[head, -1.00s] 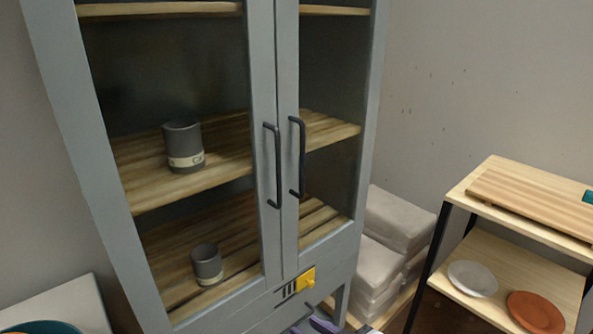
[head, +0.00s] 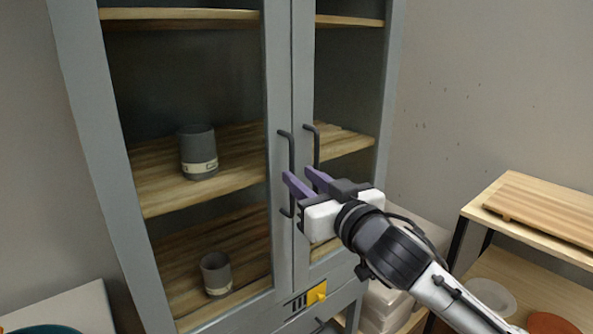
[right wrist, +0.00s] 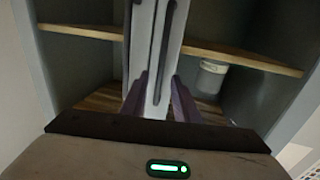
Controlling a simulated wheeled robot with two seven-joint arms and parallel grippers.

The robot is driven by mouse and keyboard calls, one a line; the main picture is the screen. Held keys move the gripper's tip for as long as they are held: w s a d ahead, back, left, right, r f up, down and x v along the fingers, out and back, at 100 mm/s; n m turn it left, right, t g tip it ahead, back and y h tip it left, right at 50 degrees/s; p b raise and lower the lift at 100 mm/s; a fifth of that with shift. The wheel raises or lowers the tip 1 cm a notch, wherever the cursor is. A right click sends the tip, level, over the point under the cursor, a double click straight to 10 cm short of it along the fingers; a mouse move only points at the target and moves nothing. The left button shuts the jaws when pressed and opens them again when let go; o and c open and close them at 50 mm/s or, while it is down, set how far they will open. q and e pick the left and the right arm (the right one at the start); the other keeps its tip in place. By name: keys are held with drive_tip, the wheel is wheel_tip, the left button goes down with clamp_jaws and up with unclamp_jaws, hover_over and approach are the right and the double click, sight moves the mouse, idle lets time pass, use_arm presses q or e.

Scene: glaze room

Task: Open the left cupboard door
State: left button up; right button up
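The grey cupboard's left door (head: 275,80) is shut, with a dark bar handle (head: 291,155) on its inner edge. The right door (head: 302,70) is also shut, with its own dark handle (head: 317,142) close beside. My right gripper (head: 298,174) is open, its purple fingers at the height of the handles' lower part. In the right wrist view the open fingers (right wrist: 158,95) straddle the door edges, with a dark handle (right wrist: 164,45) lined up between them. I see no grip on it, and cannot tell whether a finger touches it. My left gripper is out of view.
Behind the door panes, grey cups (head: 198,152) (head: 215,273) stand on wooden shelves. A yellow latch block (head: 316,293) sits below the doors. A wooden shelf unit (head: 510,205) with plates stands at the right, beside pale stacked bags (head: 385,300). A pale surface (head: 65,310) is at lower left.

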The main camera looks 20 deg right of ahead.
drive_tip(key=shift+w+a, duration=0.15)
drive_tip(key=shift+w, duration=0.6)
drive_tip(key=shift+w+a, duration=0.1)
drive_tip(key=shift+w, duration=0.6)
clamp_jaws()
drive_tip(key=shift+s, duration=0.1)
